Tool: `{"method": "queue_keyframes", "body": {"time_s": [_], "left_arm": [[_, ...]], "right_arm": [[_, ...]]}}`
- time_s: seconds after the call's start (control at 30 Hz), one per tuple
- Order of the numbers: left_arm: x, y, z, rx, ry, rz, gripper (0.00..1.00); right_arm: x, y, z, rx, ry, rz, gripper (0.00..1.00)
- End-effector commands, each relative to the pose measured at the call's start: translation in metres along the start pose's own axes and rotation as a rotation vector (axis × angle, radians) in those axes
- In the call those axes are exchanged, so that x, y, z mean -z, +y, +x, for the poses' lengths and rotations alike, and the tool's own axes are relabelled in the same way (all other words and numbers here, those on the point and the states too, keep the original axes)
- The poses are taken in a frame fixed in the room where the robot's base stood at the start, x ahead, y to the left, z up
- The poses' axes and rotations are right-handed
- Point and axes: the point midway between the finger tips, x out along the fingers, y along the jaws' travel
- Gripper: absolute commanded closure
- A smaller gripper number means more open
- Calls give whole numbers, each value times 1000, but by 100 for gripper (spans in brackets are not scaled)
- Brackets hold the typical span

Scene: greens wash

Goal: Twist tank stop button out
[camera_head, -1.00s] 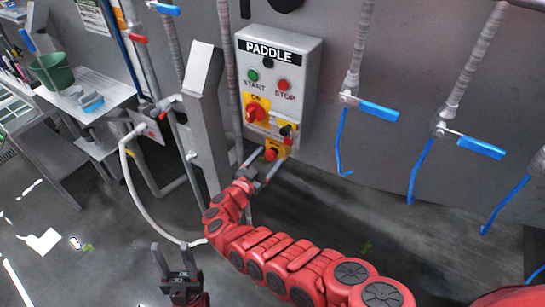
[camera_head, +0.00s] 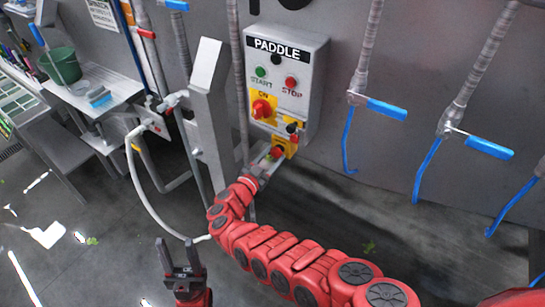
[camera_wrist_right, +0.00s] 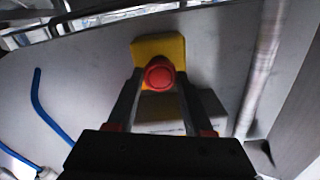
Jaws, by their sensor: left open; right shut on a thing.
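The tank stop button (camera_wrist_right: 159,73) is a red round knob on a yellow plate (camera_wrist_right: 174,48), between the fingers of my right gripper (camera_wrist_right: 159,84) in the right wrist view. In the head view, the yellow plate (camera_head: 288,145) sits at the bottom of the grey PADDLE control box (camera_head: 315,85), and my right gripper (camera_head: 268,160) reaches it from below and is shut on the button. The button itself is mostly hidden there by the fingers. My left gripper (camera_head: 178,257) is open and empty, low over the floor, apart from everything.
The box also has a green START button (camera_head: 260,72), a red STOP button (camera_head: 291,82) and a red rotary switch (camera_head: 262,109). A grey post (camera_head: 208,120) stands left of it. Blue-handled valves (camera_head: 386,109) hang on the right. A table with a green bucket (camera_head: 60,65) is far left.

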Motion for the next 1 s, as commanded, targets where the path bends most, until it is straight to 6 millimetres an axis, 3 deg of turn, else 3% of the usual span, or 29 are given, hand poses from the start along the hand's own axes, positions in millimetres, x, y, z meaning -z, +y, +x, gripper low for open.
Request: {"method": "queue_keyframes", "body": {"time_s": [1.0], "left_arm": [[-12, 4, -73, 0, 0, 0, 50]], "right_arm": [[-3, 2, 0, 1, 0, 631, 100]]}}
